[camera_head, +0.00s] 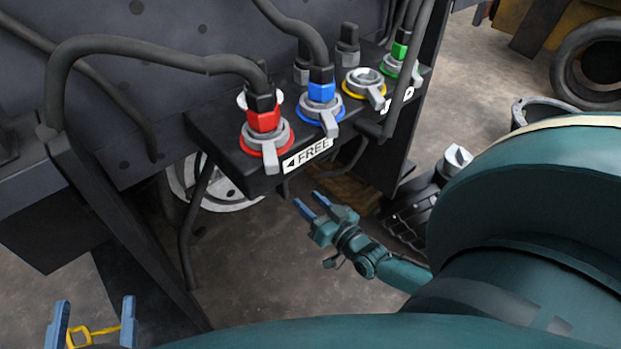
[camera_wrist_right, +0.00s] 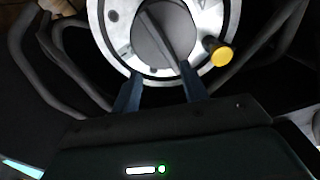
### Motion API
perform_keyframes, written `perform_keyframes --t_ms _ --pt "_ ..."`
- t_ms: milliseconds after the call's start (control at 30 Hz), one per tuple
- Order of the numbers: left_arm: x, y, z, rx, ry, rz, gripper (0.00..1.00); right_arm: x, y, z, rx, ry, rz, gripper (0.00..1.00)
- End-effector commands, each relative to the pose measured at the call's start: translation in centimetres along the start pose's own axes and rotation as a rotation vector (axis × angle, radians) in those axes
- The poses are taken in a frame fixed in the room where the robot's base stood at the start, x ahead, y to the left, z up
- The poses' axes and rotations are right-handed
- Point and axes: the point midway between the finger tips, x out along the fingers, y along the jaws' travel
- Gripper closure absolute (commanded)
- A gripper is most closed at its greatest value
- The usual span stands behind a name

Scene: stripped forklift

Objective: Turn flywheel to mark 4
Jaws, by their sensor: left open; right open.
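The flywheel (camera_head: 218,196) is a pale grey disc low behind the black connector panel in the head view, mostly hidden. In the right wrist view a pale round wheel (camera_wrist_right: 112,38), apparently the flywheel, has a dark hub with a straight bar and a yellow knob (camera_wrist_right: 221,55) on its right rim. No numbered mark is legible. My right gripper (camera_head: 311,203) is open, below and in front of the panel; its fingers (camera_wrist_right: 160,86) overlap the wheel's lower edge in the wrist view. I cannot tell whether they touch it. My left gripper (camera_head: 96,304) is open at the bottom left.
The black panel (camera_head: 226,158) carries red (camera_head: 263,117), blue (camera_head: 321,90) and green connectors with hoses, and a "FREE" label (camera_head: 307,155). A yellow loop (camera_head: 80,336) shows between my left fingers. A black post (camera_head: 125,210) stands left of the wheel. Bare floor (camera_head: 260,265) lies below.

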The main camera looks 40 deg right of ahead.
Motion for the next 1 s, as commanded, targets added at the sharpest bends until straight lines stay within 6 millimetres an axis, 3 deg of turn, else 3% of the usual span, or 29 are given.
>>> perform_keyframes --t_ms 100,233,467,1000 --pt "-0.2 0.0 0.0 0.002 -0.017 -0.001 0.4 -0.2 -0.3 0.3 -0.217 -0.005 -0.017 0.56" --pt "-0.3 0.1 0.2 0.003 -0.024 -0.002 0.4 -0.3 -0.5 0.6 -0.321 -0.005 -0.027 0.56" --pt "-0.2 0.2 0.5 -0.012 -0.013 0.0 0.4 1.3 -0.5 0.8 -0.331 -0.002 -0.028 0.56" --pt "0.1 0.5 0.5 -0.082 0.026 0.009 0.4 7.8 -0.6 0.8 -0.329 -0.003 -0.027 0.56"
